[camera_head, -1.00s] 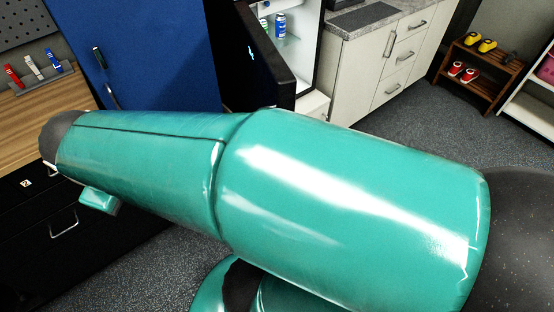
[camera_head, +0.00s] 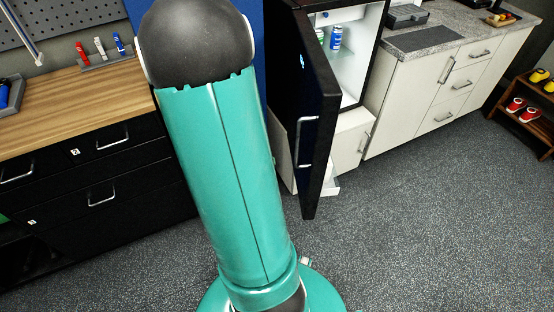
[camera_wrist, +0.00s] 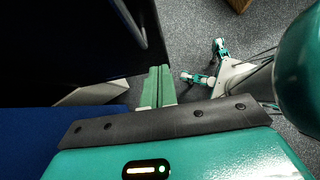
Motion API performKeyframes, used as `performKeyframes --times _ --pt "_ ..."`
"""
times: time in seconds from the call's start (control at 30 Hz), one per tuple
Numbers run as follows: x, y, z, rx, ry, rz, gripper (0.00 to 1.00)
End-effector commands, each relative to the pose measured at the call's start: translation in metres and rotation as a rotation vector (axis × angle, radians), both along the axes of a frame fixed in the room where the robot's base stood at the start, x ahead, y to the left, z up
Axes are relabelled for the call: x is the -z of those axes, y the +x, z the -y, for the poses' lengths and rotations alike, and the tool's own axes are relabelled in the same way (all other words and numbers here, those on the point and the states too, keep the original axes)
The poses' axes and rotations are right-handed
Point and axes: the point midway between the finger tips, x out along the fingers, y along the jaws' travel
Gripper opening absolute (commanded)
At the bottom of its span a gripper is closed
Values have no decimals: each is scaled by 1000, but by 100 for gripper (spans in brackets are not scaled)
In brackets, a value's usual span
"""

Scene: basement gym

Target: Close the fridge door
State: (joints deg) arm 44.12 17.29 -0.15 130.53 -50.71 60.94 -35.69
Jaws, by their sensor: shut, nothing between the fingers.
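The black fridge door (camera_head: 325,105) stands wide open in the head view, seen nearly edge-on, with a pale bar handle (camera_head: 302,148) on its face. The fridge (camera_head: 376,55) behind it is open, showing a lit white inside. In the wrist view the dark door (camera_wrist: 70,45) fills the upper left, with its handle (camera_wrist: 131,22) near the top. My gripper (camera_wrist: 159,70) has its green fingers together and empty, close to the door's lower right edge in that picture; contact cannot be told. In the head view my gripper is hidden.
Cans (camera_head: 336,38) stand inside the fridge. A white drawer cabinet (camera_head: 425,95) is right of it, and a wooden shoe rack (camera_head: 535,105) farther right. A wood-topped black workbench (camera_head: 70,110) is at left. The grey floor (camera_head: 430,220) at front right is clear.

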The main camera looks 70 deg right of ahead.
Motion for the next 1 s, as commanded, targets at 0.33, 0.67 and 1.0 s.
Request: performKeyframes --times 0.33,0.67,1.0 --pt "47 -41 20 2 5 -1 0" --pt "62 -81 43 1 0 3 0" --pt "62 -88 47 -2 0 2 0"
